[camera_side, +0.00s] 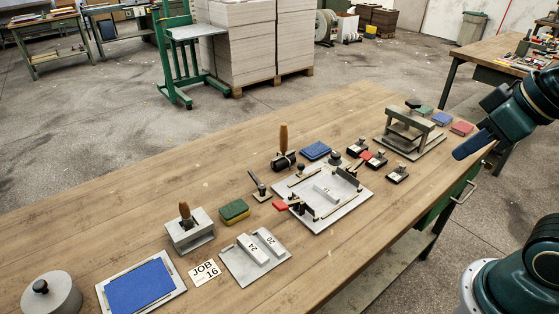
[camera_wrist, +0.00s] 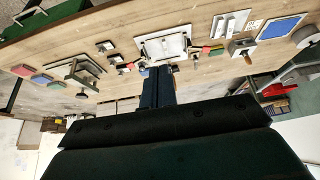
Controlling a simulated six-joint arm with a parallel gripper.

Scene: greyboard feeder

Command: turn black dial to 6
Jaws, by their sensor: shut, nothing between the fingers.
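My gripper (camera_side: 465,150) is at the right in the side view, raised above the right edge of the bench and apart from everything on it. Its dark blue fingers are together and empty; they also show in the wrist view (camera_wrist: 157,88). A pale feeder plate (camera_side: 345,215) with rails and small black fittings lies mid-bench, left of the gripper; it also shows in the wrist view (camera_wrist: 145,40). A small round black knob (camera_side: 335,157) stands at its back edge. I cannot tell for certain that this is the dial, and no dial numbers are readable.
Small black-knobbed blocks (camera_side: 397,174) and a grey press frame (camera_side: 408,132) stand right of the plate. A roller (camera_side: 284,160), green sponge (camera_side: 234,211), blocks marked 24 and 20 (camera_side: 252,249), a JOB 16 card (camera_side: 205,271) and blue pad (camera_side: 140,287) lie left.

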